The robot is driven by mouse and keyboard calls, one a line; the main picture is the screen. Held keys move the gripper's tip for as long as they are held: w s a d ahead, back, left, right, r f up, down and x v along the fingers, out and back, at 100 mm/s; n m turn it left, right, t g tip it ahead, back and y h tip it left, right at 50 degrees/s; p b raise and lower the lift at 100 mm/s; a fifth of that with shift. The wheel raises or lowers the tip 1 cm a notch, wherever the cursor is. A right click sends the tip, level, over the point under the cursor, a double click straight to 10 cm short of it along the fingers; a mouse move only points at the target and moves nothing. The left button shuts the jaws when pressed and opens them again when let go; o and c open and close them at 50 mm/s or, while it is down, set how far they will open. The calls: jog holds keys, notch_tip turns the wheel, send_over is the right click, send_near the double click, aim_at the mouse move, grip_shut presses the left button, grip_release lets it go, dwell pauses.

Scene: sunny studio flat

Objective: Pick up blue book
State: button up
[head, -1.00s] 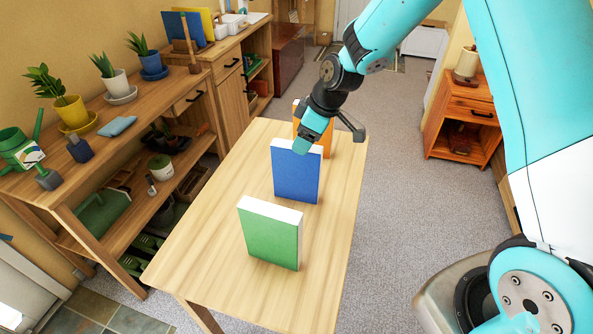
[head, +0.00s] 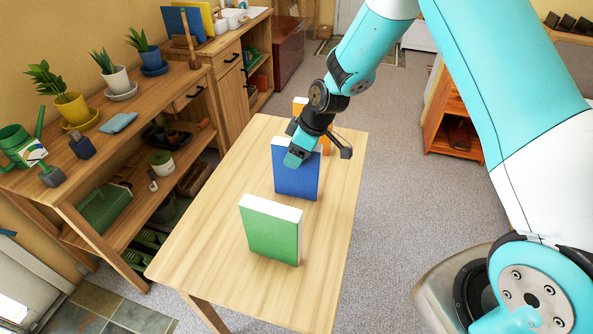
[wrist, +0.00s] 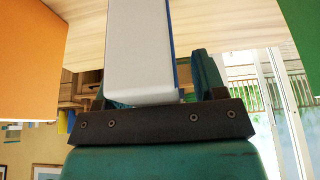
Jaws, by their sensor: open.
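The blue book (head: 296,183) stands upright on the wooden table, between a green book and an orange book. My gripper (head: 301,152) is at its top edge, with a teal finger overlapping the upper part of its front face in the head view. In the wrist view, the blue book (wrist: 138,50) shows its pale page edge and a thin strip of blue cover. It lies across the open jaws (wrist: 155,80), with one finger seen to its right. The other finger is mostly hidden. I cannot tell whether either finger touches the book.
The green book (head: 270,232) stands nearer on the table (head: 215,240). The orange book (head: 299,104) stands behind, partly hidden by my arm; it also shows in the wrist view (wrist: 30,60). A shelf with potted plants (head: 70,108) runs along the left. The table's left side is clear.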

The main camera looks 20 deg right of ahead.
grip_shut()
jog(key=shift+r, duration=0.15)
